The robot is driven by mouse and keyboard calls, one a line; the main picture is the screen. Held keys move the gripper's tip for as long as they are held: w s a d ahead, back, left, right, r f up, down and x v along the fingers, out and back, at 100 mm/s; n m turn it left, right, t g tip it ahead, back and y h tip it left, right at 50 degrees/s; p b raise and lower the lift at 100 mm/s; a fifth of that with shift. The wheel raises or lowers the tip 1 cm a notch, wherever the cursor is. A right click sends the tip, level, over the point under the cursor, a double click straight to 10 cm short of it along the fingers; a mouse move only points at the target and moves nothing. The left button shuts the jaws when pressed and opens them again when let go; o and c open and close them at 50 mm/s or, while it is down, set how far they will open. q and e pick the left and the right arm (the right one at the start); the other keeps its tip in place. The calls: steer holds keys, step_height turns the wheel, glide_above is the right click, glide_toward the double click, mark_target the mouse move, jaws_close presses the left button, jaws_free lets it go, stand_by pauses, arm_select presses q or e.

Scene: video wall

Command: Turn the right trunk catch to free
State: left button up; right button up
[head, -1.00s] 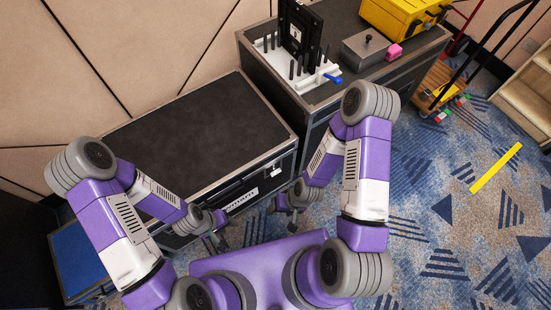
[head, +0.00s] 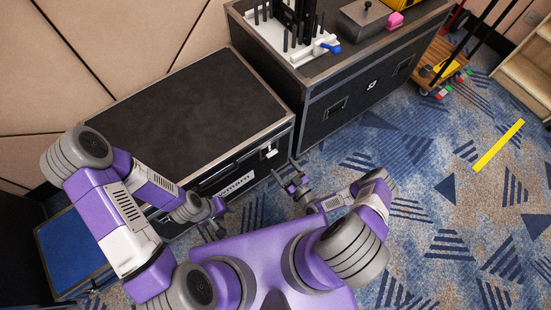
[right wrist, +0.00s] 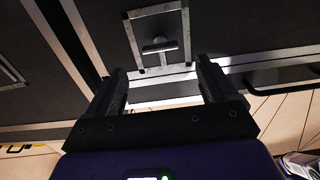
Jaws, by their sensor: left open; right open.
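The trunk (head: 190,100) is a black case with metal edges, lid shut, at left centre in the head view. Its right catch (head: 268,152) is a small bright fitting on the front face near the right corner. In the right wrist view the catch (right wrist: 160,47) is a T-shaped grip in a metal-framed recess, its bar roughly level in the picture. My right gripper (head: 294,180) is open and empty, in front of the catch and apart from it; its fingers (right wrist: 161,72) frame the area just below the catch. My left gripper (head: 213,228) is open and empty, low before the trunk's front.
A taller black case (head: 345,98) stands right of the trunk, carrying a white rack (head: 270,32), a grey box (head: 365,18) and a pink block (head: 395,20). A blue-topped case (head: 75,250) is at lower left.

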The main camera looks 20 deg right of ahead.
mark_target(271, 153)
steer(key=b+x, duration=0.1)
steer(key=x, duration=0.5)
steer(key=shift+w, duration=0.15)
steer(key=c, duration=1.1)
steer(key=shift+o, duration=0.2)
